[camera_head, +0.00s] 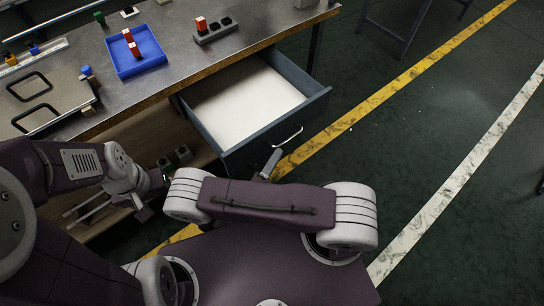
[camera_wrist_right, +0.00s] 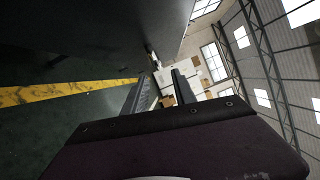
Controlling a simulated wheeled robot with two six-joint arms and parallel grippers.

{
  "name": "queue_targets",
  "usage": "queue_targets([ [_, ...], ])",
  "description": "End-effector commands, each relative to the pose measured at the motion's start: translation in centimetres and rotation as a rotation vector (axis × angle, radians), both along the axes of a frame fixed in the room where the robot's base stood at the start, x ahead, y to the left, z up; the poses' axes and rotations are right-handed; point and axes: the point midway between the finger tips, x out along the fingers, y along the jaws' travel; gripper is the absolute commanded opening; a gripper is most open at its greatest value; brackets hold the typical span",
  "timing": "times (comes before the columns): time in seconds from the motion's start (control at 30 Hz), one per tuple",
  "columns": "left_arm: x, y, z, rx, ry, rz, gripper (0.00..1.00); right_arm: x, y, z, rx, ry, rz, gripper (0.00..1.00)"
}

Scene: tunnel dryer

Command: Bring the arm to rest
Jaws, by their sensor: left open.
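My left gripper (camera_head: 76,210) is low at the left in the head view, in front of the bench's open lower shelf. Its two pale fingers are apart with nothing seen between them. My right arm stretches across the lower middle of the head view, in front of the drawer. In the right wrist view, the two dark fingers of my right gripper (camera_wrist_right: 158,88) stand apart with nothing between them. A grey part shows between the right arm and the drawer handle, but I cannot tell whether it touches the handle.
An open, empty drawer (camera_head: 312,100) with a handle (camera_head: 288,137) juts from the metal bench (camera_head: 180,45). Floor at right is clear.

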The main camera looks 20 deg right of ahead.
Motion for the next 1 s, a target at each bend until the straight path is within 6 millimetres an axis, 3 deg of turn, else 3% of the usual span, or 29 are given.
queue_targets([
  [0.43,0.0,0.0,0.0,0.0,0.0,0.0,0.8,-0.2,-0.1,0.0,-0.01,0.005,0.005,0.33],
  [0.57,0.0,0.0,1.1,0.0,0.0,0.0,0.8,-1.0,-2.0,2.1,0.118,-0.058,-0.144,0.33],
  [0.7,0.0,0.0,3.9,0.0,0.0,0.0,0.8,-5.6,-6.4,6.4,0.53,-0.362,-0.66,0.33],
  [0.77,0.0,0.0,5.0,0.0,-0.001,0.0,0.8,-8.0,-6.9,7.7,0.708,-0.564,-0.922,0.33],
  [0.83,0.0,0.0,6.3,0.0,-0.001,0.0,0.8,-10.1,-6.2,9.1,0.891,-0.836,-1.219,0.33],
  [0.9,0.0,0.0,7.5,0.0,0.0,0.0,0.8,-10.9,-4.8,10.7,1.04,-1.145,-1.511,0.33],
  [1.0,0.0,0.0,9.0,0.0,0.0,0.0,0.8,-9.8,-2.8,13.4,1.18,-1.605,-1.873,0.33],
])
